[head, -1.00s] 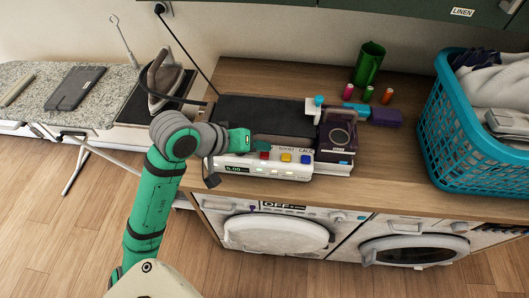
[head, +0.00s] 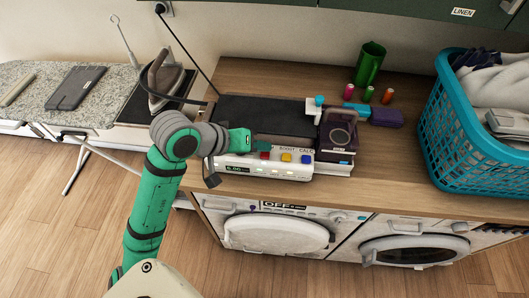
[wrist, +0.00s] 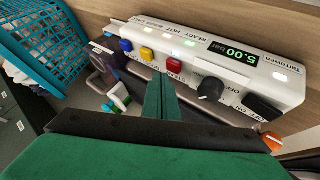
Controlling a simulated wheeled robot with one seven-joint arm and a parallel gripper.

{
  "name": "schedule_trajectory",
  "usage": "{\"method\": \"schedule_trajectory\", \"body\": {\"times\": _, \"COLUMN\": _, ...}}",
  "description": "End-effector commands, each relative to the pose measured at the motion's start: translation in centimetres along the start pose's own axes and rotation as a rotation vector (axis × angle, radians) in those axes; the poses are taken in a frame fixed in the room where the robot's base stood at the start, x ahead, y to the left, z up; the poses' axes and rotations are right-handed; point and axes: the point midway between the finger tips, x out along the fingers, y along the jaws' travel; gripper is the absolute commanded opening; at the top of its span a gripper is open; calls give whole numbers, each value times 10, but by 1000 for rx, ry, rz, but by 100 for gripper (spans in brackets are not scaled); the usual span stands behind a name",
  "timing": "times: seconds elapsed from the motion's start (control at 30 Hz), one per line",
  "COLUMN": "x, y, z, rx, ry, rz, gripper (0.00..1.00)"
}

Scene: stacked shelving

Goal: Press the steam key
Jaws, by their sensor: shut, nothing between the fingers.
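The steam station's white control panel (head: 270,166) faces the counter's front edge in the head view. Its red key (wrist: 174,59), labelled STEAM, sits between the yellow key (wrist: 147,53) and a black knob (wrist: 210,89) in the wrist view. The blue key (wrist: 126,45) lies beyond the yellow one. My gripper (wrist: 161,80) is shut and empty, its green fingertips close to the red and yellow keys. The red key also shows in the head view (head: 264,156), beside my fingers. I cannot tell whether the fingers touch it. The display (wrist: 234,52) reads 5.00 bar.
A black switch (wrist: 262,107) sits past the knob. A purple iron-like device (head: 337,133) stands at the station's right. Spools, a green jug (head: 369,64) and a teal laundry basket (head: 447,150) stand farther right. An iron (head: 164,84) rests on the left.

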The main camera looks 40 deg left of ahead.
Motion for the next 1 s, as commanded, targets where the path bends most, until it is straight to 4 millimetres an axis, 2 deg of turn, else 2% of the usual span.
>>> {"method": "schedule_trajectory", "body": {"times": 1.0, "x": 6, "y": -6, "z": 4, "rx": -2, "ry": 1, "rz": -1, "gripper": 0}}
